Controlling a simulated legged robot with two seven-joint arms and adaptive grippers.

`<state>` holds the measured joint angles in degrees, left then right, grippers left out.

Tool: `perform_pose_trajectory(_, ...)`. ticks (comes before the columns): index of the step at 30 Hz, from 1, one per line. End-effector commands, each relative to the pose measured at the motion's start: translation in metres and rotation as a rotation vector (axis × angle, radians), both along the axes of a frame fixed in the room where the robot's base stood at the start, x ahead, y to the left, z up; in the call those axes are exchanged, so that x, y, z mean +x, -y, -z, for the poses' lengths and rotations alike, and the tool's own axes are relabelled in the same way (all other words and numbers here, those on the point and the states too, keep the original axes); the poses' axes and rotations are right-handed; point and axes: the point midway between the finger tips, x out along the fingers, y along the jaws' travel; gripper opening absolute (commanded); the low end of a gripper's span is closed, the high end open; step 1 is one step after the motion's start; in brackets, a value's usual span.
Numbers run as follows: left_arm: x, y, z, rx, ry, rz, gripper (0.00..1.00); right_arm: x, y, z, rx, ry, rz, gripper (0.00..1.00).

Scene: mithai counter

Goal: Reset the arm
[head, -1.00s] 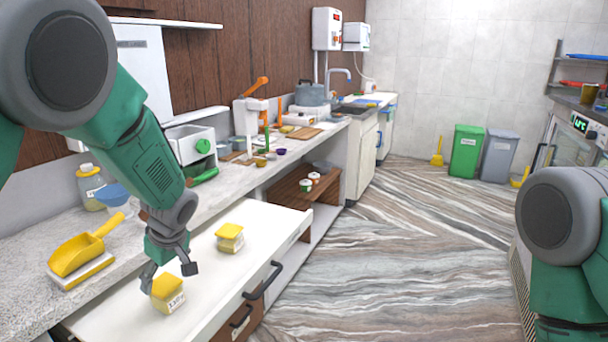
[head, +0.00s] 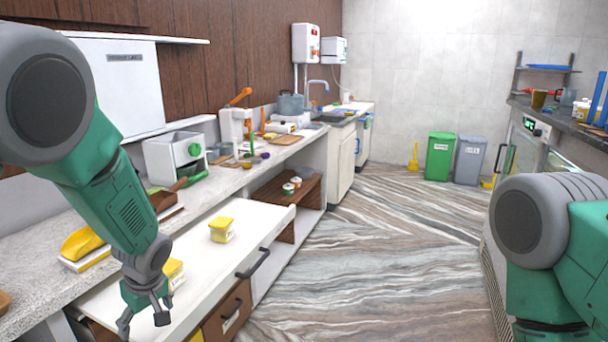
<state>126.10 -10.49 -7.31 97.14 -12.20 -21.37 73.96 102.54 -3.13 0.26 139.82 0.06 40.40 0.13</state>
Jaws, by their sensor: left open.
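My left gripper (head: 143,322) hangs at the lower left of the head view, in front of the open drawer's near part. Its fingers are spread and nothing is between them. A yellow-lidded tub (head: 174,274) shows just behind the gripper, partly hidden by it. Another yellow-lidded tub (head: 221,230) stands apart from it farther along the white drawer (head: 262,221). My right arm comes in at the right edge, but its gripper is out of the picture.
The drawer's black handle (head: 253,263) sticks out over the floor. The striped floor (head: 380,260) is clear. A green bin (head: 438,156) stands at the back.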

Motion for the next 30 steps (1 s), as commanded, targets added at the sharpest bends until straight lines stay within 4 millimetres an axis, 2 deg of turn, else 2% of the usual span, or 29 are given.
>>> perform_pose_trajectory(8, -0.061, 0.01, 0.072, -0.054, -0.083, 0.204, 0.77, 0.0, 0.0, 0.008, 0.0, -0.001, 0.0, 0.4)
perform_pose_trajectory(11, -0.096, 0.016, 0.106, -0.082, -0.119, 0.313, 0.77, -0.001, 0.0, 0.012, 0.0, -0.001, 0.0, 0.4)
perform_pose_trajectory(14, -0.148, 0.024, 0.145, -0.114, -0.163, 0.46, 0.77, -0.001, 0.0, 0.018, 0.0, -0.001, 0.0, 0.4)
perform_pose_trajectory(15, -0.174, 0.027, 0.16, -0.128, -0.18, 0.529, 0.77, -0.001, 0.0, 0.021, 0.0, -0.001, 0.0, 0.4)
perform_pose_trajectory(18, -0.239, 0.035, 0.186, -0.149, -0.212, 0.705, 0.77, -0.001, 0.0, 0.028, 0.0, -0.001, 0.0, 0.4)
perform_pose_trajectory(21, -0.292, 0.041, 0.197, -0.152, -0.233, 0.858, 0.77, -0.001, 0.0, 0.033, 0.0, -0.001, 0.0, 0.4)
perform_pose_trajectory(24, -0.327, 0.044, 0.198, -0.147, -0.246, 0.969, 0.77, -0.001, 0.0, 0.036, 0.0, -0.001, 0.0, 0.4)
perform_pose_trajectory(27, -0.343, 0.045, 0.197, -0.14, -0.251, 1.032, 0.77, -0.001, 0.0, 0.037, 0.0, -0.001, 0.0, 0.4)
perform_pose_trajectory(30, -0.348, 0.045, 0.196, -0.135, -0.251, 1.054, 0.77, -0.001, 0.0, 0.037, 0.0, -0.001, 0.0, 0.4)
